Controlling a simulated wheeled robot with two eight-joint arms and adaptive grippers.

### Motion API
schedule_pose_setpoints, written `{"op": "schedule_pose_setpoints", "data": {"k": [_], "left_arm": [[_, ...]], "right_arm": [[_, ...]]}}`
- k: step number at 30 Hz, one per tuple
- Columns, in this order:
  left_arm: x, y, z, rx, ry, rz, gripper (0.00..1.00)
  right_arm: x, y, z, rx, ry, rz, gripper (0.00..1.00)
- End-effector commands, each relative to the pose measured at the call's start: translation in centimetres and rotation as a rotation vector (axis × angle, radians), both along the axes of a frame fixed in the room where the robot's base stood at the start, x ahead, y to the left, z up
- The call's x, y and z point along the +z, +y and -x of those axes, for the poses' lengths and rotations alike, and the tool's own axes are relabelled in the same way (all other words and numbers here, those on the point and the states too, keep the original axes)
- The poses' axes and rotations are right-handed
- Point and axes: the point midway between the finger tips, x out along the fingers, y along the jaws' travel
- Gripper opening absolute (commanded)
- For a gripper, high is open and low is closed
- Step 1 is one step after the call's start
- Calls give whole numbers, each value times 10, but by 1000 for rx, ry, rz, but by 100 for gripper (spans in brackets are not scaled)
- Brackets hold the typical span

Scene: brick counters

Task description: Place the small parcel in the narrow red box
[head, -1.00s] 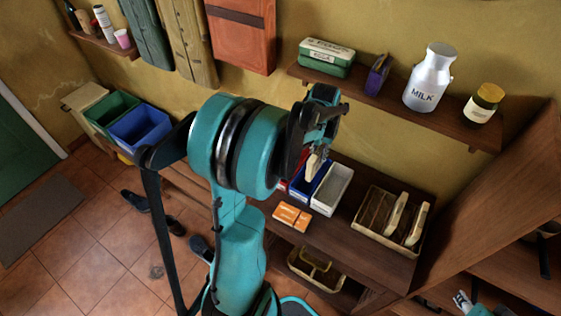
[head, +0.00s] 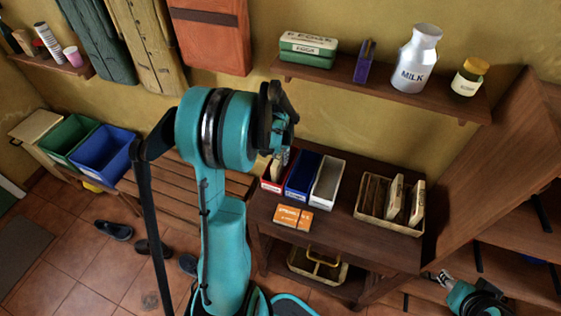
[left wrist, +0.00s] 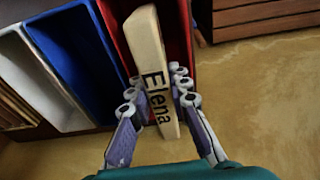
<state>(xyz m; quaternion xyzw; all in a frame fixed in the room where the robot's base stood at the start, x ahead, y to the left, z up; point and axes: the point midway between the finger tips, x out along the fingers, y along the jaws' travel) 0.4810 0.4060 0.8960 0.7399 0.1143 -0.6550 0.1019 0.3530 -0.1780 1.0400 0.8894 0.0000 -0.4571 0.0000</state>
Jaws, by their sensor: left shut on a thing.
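The small parcel (left wrist: 147,48) is a slim tan block with "Elena" on it. My left gripper (left wrist: 157,95) is shut on it, one finger on each side. In the left wrist view the parcel's far end overlaps the opening of the narrow red box (left wrist: 184,30). In the head view the red box (head: 271,187) stands on the dark table, and the left gripper (head: 277,150) is just above it, partly hiding it. I cannot tell how deep the parcel's end sits. My right gripper (head: 437,277) is low at the right edge, away from the boxes.
A blue box (head: 303,184) and a white box (head: 326,186) stand beside the red one. An orange carton (head: 293,217) lies in front. A tray (head: 365,208) with upright parcels is to the right. A wall shelf (head: 400,90) with a milk can hangs above.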

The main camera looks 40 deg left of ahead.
Motion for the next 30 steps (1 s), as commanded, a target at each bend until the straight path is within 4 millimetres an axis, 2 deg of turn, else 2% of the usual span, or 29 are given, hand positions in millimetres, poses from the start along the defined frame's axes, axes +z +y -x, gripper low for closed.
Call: {"op": "schedule_pose_setpoints", "data": {"k": [2,13,14,15,25,30], "left_arm": [[-12,0,0,0,0,0,0],[-16,0,0,0,0,0,0],[-16,0,0,0,0,0,21],[-15,0,0,0,0,0,27],[-12,0,0,0,0,0,27],[10,-1,2,0,0,0,27]], "right_arm": [[-6,0,0,0,0,0,40],[-9,0,0,0,0,0,40],[-9,0,0,0,0,0,40],[-8,0,0,0,0,0,40],[-5,0,0,0,0,0,40],[5,0,0,0,0,0,40]]}}
